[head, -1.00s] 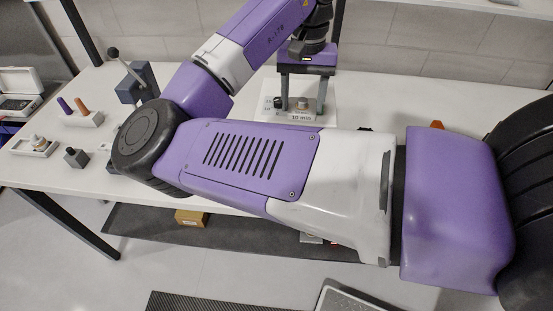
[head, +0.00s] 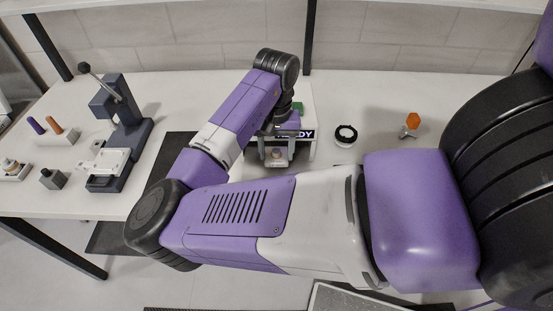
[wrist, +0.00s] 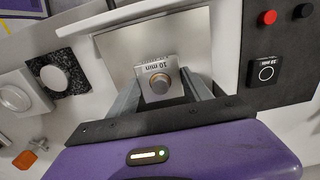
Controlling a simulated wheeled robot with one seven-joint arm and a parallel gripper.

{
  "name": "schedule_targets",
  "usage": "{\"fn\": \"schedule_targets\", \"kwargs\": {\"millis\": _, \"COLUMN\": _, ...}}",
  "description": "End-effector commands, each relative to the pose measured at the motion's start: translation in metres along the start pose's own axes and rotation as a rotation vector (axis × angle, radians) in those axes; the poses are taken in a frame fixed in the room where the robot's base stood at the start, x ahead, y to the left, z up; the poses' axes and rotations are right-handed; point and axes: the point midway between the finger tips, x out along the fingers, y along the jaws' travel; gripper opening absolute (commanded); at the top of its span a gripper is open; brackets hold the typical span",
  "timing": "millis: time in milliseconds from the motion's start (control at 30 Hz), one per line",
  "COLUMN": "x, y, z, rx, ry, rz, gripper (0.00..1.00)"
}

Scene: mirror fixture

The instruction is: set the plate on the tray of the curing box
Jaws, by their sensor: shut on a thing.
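The plate (wrist: 154,70) is a small pale piece with a round metal knob and a "10 min" label. It sits between the fingers of my gripper (wrist: 160,92), which is shut on it. In the head view my gripper (head: 277,158) is low at the front of the curing box (head: 307,97), a white box with a "READY" display, partly hidden by my arm. A flat light-grey surface, seemingly the tray (wrist: 205,40), lies under the plate in the wrist view. I cannot tell whether the plate touches it.
A lever press (head: 122,125) stands at left, near a holder with purple and orange pegs (head: 52,137). A black-rimmed ring (head: 345,135) and an orange-knobbed piece (head: 412,121) are on the table right of the box. Bare table lies between them.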

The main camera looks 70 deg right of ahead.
Motion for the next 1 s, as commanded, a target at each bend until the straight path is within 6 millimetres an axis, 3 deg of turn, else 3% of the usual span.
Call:
{"fn": "schedule_targets", "kwargs": {"millis": 333, "x": 0.036, "y": 0.0, "z": 0.0, "rx": -0.001, "ry": -0.001, "rz": 0.001, "gripper": 0.1}}
{"fn": "schedule_targets", "kwargs": {"millis": 700, "x": 0.042, "y": 0.0, "z": 0.0, "rx": 0.0, "ry": 0.0, "rz": 0.001, "gripper": 0.1}}
{"fn": "schedule_targets", "kwargs": {"millis": 733, "x": 0.042, "y": 0.0, "z": 0.0, "rx": 0.0, "ry": 0.0, "rz": 0.001, "gripper": 0.6}}
{"fn": "schedule_targets", "kwargs": {"millis": 833, "x": 0.042, "y": 0.0, "z": 0.0, "rx": 0.0, "ry": 0.0, "rz": 0.0, "gripper": 0.79}}
{"fn": "schedule_targets", "kwargs": {"millis": 1000, "x": 0.041, "y": 0.0, "z": 0.0, "rx": 0.0, "ry": 0.0, "rz": 0.0, "gripper": 0.8}}
